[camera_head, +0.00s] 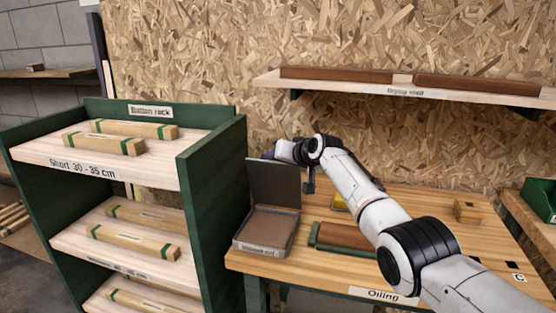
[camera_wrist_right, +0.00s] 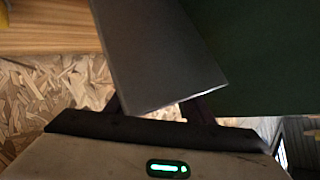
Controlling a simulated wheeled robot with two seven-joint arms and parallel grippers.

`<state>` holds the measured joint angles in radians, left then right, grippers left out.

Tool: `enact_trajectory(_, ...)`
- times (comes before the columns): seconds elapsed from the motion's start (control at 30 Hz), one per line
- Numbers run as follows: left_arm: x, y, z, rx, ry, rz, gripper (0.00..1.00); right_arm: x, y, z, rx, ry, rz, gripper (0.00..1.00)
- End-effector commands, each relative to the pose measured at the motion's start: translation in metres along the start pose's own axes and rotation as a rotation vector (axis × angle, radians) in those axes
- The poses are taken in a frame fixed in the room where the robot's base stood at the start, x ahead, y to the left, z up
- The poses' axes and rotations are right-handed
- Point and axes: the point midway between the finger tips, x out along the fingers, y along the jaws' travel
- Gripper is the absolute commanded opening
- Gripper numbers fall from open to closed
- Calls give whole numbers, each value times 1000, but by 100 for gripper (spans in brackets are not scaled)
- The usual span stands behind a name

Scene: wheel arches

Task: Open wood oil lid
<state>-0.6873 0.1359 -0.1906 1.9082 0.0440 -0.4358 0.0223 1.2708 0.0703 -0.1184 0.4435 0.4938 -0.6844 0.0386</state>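The wood oil box (camera_head: 249,247) is a shallow grey tray at the left end of the oiling table, its label partly readable. Its grey lid (camera_head: 272,183) stands about upright at the back of the tray, so the box is open. My right arm reaches over the table, and its gripper (camera_head: 268,154) is at the lid's upper edge, partly hidden by it. In the right wrist view the lid (camera_wrist_right: 160,55) fills the middle, with parts of spread dark fingers (camera_wrist_right: 157,109) showing at either side. The fingertips are hidden by the lid. My left gripper is out of view.
A green rack (camera_head: 212,190) with banded wood pieces stands close to the box's left. A brown board in a green holder (camera_head: 345,237) lies to its right. A small wooden block (camera_head: 467,211) sits farther right.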

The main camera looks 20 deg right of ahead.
Motion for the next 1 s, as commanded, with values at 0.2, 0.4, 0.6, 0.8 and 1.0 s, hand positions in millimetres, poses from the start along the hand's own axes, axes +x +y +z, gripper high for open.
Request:
enact_trajectory(0.2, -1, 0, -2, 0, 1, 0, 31, -1, 1, 2, -2, -4, 1, 46)
enact_trajectory(0.4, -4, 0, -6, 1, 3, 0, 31, -12, 1, -2, -3, 1, 0, 46)
enact_trajectory(0.6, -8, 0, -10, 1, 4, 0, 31, -31, 1, -1, -3, 4, 2, 46)
enact_trajectory(0.8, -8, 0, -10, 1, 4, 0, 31, -55, 1, -1, -3, 5, 2, 46)
enact_trajectory(1.0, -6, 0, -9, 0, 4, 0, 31, -81, 0, 0, -3, 3, 2, 46)
